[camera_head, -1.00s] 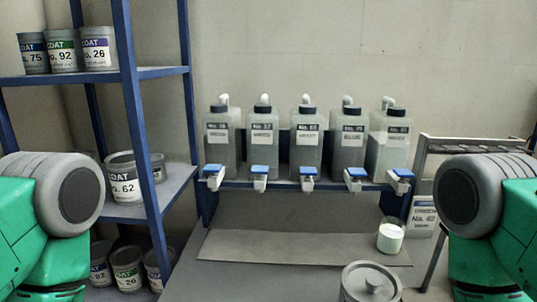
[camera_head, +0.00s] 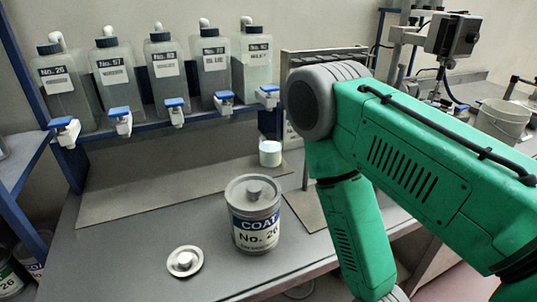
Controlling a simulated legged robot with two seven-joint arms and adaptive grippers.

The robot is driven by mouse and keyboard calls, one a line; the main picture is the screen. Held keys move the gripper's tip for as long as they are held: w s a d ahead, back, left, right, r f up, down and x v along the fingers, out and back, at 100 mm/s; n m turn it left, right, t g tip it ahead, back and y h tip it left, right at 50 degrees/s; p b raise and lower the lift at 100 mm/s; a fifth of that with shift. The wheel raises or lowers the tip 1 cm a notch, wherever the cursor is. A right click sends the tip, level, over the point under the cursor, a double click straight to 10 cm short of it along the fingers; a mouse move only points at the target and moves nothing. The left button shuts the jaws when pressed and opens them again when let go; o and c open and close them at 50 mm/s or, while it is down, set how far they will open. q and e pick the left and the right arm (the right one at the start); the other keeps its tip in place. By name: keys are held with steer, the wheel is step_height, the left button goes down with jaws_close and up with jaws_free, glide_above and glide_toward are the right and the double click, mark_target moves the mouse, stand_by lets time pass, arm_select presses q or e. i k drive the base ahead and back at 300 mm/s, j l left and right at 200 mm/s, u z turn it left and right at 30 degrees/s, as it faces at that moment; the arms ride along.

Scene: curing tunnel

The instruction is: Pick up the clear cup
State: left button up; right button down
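A clear cup (camera_head: 270,152) with white contents stands upright on the grey mat under the row of dispensers, near the mat's right end. It is below the rightmost dispenser and left of my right arm. My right arm's green links fill the right side of the view, but its gripper is not visible. My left gripper is not in view either. Nothing is seen touching the cup.
A lidded can labelled No. 26 (camera_head: 256,213) stands in front of the cup. A loose round lid (camera_head: 185,262) lies to its left. Several dispenser bottles (camera_head: 162,68) with blue-topped taps hang over the mat (camera_head: 130,195). A grey bucket (camera_head: 503,120) stands at right.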

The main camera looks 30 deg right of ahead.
mark_target(270, 151)
steer(key=k+l+z, duration=0.1)
steer(key=l, duration=0.3)
steer(key=k+l, duration=0.15)
steer(key=l, duration=0.3)
steer(key=k+l+z, duration=0.15)
steer(key=l, duration=0.25)
steer(key=l+z, duration=0.1)
steer(key=l, duration=0.35)
steer(key=k, duration=0.05)
